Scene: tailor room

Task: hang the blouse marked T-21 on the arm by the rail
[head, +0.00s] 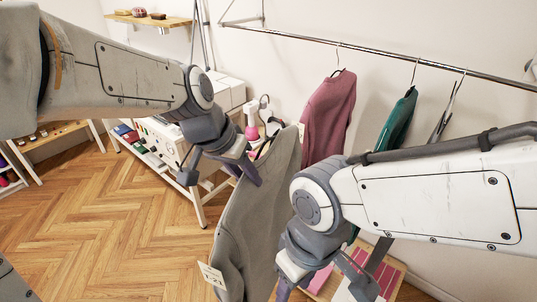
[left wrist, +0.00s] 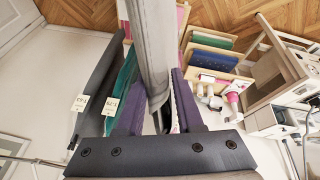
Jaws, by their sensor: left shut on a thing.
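A long grey blouse (head: 258,215) hangs in front of me, with a pale tag (head: 212,276) at its lower left; I cannot read the tag surely. My left gripper (head: 246,170) is shut on this blouse near its top. In the left wrist view the grey cloth (left wrist: 154,45) runs between the purple fingers of the left gripper (left wrist: 155,100). My right gripper (head: 322,285) is at the bottom edge, partly cut off, beside the blouse's lower part; its jaw opening is unclear. The rail (head: 380,55) crosses the upper right. I cannot clearly pick out the arm by it.
A pink garment (head: 328,118), a green garment (head: 398,120) and a thin dark one (head: 445,110) hang from the rail. A white shelf table (head: 196,205) stands behind at left. A wooden wall shelf (head: 150,19) is at top left. The floor at left is clear.

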